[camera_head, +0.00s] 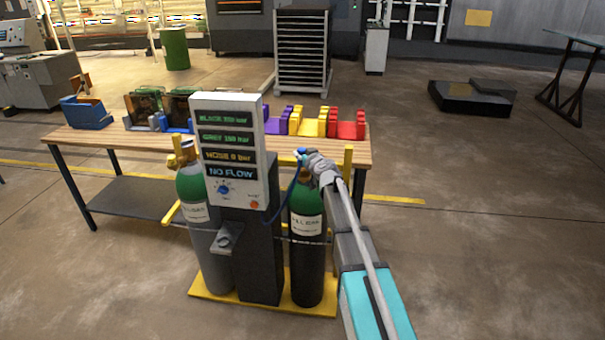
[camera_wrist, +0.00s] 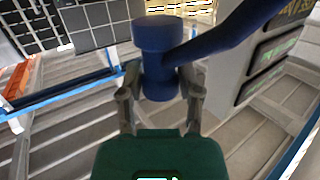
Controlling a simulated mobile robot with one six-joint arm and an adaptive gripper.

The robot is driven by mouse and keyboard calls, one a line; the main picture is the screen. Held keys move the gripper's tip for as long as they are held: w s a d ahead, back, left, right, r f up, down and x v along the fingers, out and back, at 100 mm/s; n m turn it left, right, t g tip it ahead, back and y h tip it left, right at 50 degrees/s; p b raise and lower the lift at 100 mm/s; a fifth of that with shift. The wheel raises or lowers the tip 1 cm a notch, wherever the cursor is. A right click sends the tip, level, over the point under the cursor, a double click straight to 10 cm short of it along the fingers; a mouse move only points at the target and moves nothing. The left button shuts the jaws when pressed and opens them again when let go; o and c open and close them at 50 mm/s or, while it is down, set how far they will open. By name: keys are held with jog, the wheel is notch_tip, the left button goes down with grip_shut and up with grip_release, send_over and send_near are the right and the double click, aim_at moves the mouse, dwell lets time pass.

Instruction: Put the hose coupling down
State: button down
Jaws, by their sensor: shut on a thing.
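The hose coupling (camera_wrist: 158,62) is a dark blue cylinder with a wider top. In the wrist view it stands between the two fingers of my gripper (camera_wrist: 160,92), which is shut on it. A blue hose (camera_wrist: 225,38) leaves it toward the upper right. In the head view my gripper (camera_head: 304,157) is at the top of the black cylinder with the green shoulder (camera_head: 307,240). The blue hose (camera_head: 280,200) hangs there beside the display panel. My gripper hides the cylinder's valve, so I cannot tell whether the coupling touches it.
The display panel (camera_head: 228,110) reads "NO FLOW" and stands between the black cylinder and a grey one (camera_head: 210,250) on a yellow base (camera_head: 260,306). A wooden bench (camera_head: 110,138) with coloured bins stands behind.

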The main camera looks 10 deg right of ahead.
jog(key=shift+w+d+f+b, duration=0.2)
jog(key=shift+w+f+b, duration=0.45)
jog(key=shift+f, duration=0.15)
jog(key=shift+w+d+f+b, duration=0.25)
jog(key=shift+w+f+b, duration=0.25)
jog(key=shift+f+b, duration=0.25)
jog(key=shift+w+d+f+b, duration=0.2)
jog(key=shift+w+f+b, duration=0.4)
jog(key=shift+f, duration=0.2)
jog(key=shift+w+d+f+b, duration=0.1)
jog(key=shift+w+f+b, duration=0.2)
jog(key=shift+f+b, duration=0.15)
notch_tip(320, 180, down, 3)
jog(key=b, duration=0.3)
jog(key=shift+c, duration=1.4)
grip_release()
jog(key=shift+w, duration=0.1)
